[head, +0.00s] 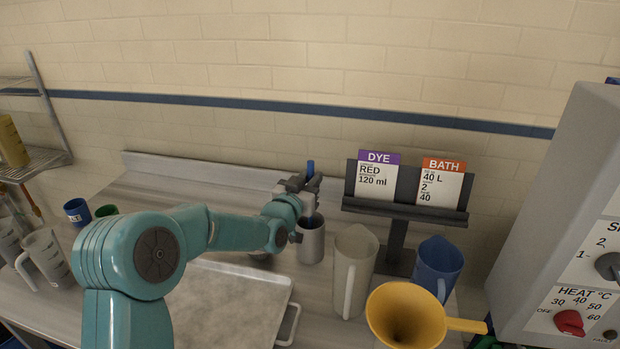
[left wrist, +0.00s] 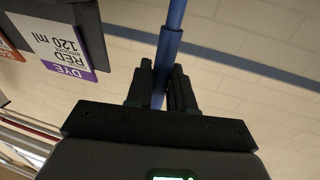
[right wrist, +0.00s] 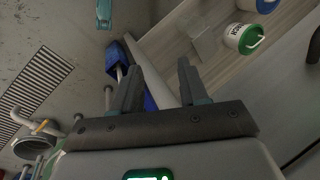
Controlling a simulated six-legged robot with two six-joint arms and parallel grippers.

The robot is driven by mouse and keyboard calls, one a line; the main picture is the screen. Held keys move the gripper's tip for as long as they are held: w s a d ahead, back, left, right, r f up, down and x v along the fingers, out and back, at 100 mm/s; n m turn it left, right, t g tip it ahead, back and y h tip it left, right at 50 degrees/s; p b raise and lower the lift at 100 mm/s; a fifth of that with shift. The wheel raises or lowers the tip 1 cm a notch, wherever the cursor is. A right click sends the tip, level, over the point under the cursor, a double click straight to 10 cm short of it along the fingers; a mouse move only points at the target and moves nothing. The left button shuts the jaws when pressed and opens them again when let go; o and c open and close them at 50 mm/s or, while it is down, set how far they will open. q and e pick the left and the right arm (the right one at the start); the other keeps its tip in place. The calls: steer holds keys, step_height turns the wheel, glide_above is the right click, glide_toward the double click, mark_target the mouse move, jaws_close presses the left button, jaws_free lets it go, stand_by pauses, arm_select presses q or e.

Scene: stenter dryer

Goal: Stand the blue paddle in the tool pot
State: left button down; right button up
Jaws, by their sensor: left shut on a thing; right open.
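The blue paddle (head: 310,168) is held by my left gripper (head: 308,185), with its blue end sticking up above the fingers. In the left wrist view, the blue shaft (left wrist: 171,40) runs between the closed fingers (left wrist: 160,88). The tool pot (head: 311,246), a grey metal cylinder, stands on the bench just below the left gripper.
A pale jug (head: 354,262), a blue jug (head: 437,264) and a yellow funnel (head: 405,315) stand right of the pot. A dark card stand (head: 397,215) is behind them. A metal tray (head: 230,305) lies in front. A control box (head: 560,200) is at right.

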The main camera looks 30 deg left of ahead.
arm_select(q)
steer(key=shift+f+b, duration=0.15)
steer(key=shift+b, duration=0.15)
steer(key=c, duration=1)
jaws_free()
steer(key=shift+r, duration=0.2)
steer(key=s+b, duration=0.1)
steer(key=s, duration=0.3)
steer(key=s+b, duration=0.1)
steer(key=s, duration=0.3)
steer(key=s+b, duration=0.1)
steer(key=s, duration=0.3)
steer(key=shift+d+b, duration=0.3)
steer(key=shift+d, duration=0.1)
steer(key=shift+s+f, duration=0.1)
